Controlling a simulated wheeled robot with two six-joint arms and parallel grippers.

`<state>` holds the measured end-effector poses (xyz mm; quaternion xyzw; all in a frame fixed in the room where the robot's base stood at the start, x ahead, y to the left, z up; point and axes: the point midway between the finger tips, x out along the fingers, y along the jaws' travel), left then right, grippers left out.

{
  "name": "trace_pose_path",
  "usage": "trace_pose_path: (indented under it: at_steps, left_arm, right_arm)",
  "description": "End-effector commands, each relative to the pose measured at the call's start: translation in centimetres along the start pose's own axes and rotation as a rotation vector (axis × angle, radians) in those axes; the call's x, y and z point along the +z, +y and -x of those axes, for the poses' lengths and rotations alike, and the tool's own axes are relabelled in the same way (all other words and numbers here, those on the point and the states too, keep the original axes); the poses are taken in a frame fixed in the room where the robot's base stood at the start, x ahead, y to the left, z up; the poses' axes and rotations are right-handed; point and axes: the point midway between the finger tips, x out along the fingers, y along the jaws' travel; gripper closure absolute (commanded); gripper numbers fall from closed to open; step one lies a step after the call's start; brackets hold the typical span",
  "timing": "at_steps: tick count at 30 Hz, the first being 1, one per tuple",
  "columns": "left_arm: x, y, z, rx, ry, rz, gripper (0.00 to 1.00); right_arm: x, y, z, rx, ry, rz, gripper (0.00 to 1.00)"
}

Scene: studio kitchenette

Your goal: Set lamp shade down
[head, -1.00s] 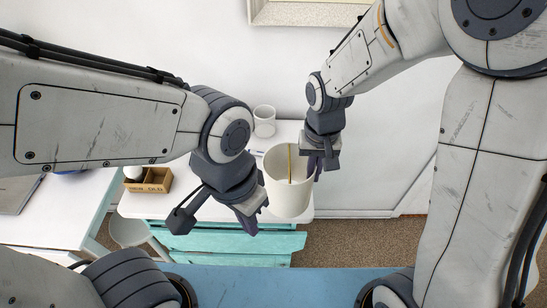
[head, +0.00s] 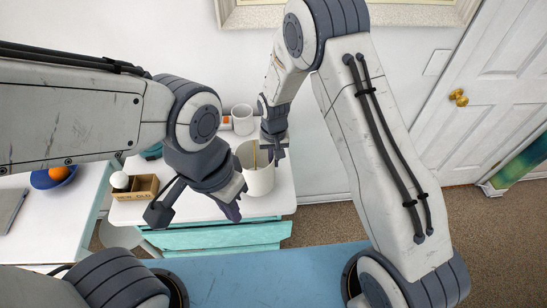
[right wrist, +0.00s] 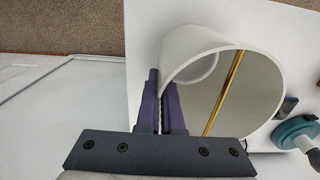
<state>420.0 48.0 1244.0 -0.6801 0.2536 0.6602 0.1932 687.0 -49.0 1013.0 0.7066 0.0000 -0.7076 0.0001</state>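The lamp shade (head: 258,181) is a white, open-topped cylinder with a brass-coloured rod inside. In the head view it is upright over the right part of the small white table (head: 200,208). I cannot tell whether its bottom touches the tabletop. My right gripper (head: 273,154) is shut on its rim. In the right wrist view, the two purple fingers (right wrist: 162,92) pinch the wall of the shade (right wrist: 193,38). My left gripper (head: 236,202) is in front and to the left of the shade; its finger gap is not clear.
A white cup (head: 242,120) stands behind the shade, with a small orange thing (head: 227,121) beside it. A wooden box (head: 143,187) and a white ball (head: 119,179) are to the left. A blue bowl (head: 43,180) sits on the left desk. A teal object (right wrist: 299,132) lies near the shade.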

Motion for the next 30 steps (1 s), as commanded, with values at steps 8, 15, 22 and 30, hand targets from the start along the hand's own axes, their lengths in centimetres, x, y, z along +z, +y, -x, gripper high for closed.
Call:
trace_pose_path:
  at_steps: [8,15,22,30]
  left_arm:
    - [0.0,0.0,0.3,0.000,0.000,-0.001,1.00]
    - [0.0,0.0,0.0,0.000,0.000,0.000,1.00]
    - [0.0,0.0,0.0,0.000,0.000,0.000,1.00]
    - [0.0,0.0,-0.2,0.000,0.000,0.000,1.00]
  right_arm:
    - [-0.1,0.0,-0.6,-0.001,0.003,0.000,1.00]
    - [0.0,0.0,-0.9,-0.001,0.002,0.000,0.78]
    - [0.0,0.0,-0.9,0.000,0.001,0.000,0.67]
    - [-0.1,0.0,0.1,-0.002,0.006,0.000,0.67]
